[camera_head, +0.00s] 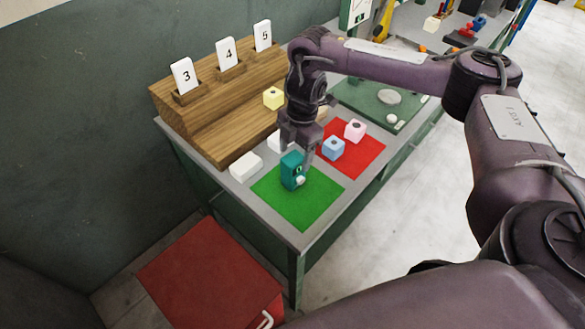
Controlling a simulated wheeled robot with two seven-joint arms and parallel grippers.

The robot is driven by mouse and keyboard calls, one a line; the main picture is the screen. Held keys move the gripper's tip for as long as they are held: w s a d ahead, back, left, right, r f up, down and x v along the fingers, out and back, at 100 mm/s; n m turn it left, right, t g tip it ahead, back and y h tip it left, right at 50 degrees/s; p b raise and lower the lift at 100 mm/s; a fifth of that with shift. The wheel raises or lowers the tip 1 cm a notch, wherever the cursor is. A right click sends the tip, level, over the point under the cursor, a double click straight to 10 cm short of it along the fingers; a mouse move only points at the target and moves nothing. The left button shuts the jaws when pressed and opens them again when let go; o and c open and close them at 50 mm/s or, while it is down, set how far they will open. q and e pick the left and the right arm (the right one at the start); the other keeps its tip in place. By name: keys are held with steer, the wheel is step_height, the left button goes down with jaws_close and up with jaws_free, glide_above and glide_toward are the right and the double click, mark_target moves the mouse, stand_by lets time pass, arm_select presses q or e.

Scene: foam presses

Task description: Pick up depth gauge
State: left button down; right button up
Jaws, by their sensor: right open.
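A small teal block-like device with a pale round knob, which I take to be the depth gauge (291,171), stands upright on the green mat (312,213). My right gripper (298,152) points down just above and behind it, with the fingers open. One finger comes down close to the device's right side. I cannot tell whether the fingers touch it, and its top is partly hidden by the gripper. My left gripper is out of view.
White blocks (245,166) lie left of the gripper. Blue (333,149) and pink (355,130) cubes stand on the red mat (365,156). A wooden stepped rack (212,120) with numbered cards stands behind. A red box (210,275) is below.

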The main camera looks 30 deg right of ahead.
steer(key=f, duration=0.1)
steer(key=f+p, duration=0.1)
steer(key=f, duration=0.2)
steer(key=shift+a+p, duration=0.35)
steer(key=shift+f, duration=0.15)
steer(key=c, duration=1.2)
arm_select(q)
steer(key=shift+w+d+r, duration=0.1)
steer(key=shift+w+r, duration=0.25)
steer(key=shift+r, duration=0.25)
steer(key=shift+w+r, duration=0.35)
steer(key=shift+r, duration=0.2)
arm_select(e)
steer(key=shift+o, duration=0.2)
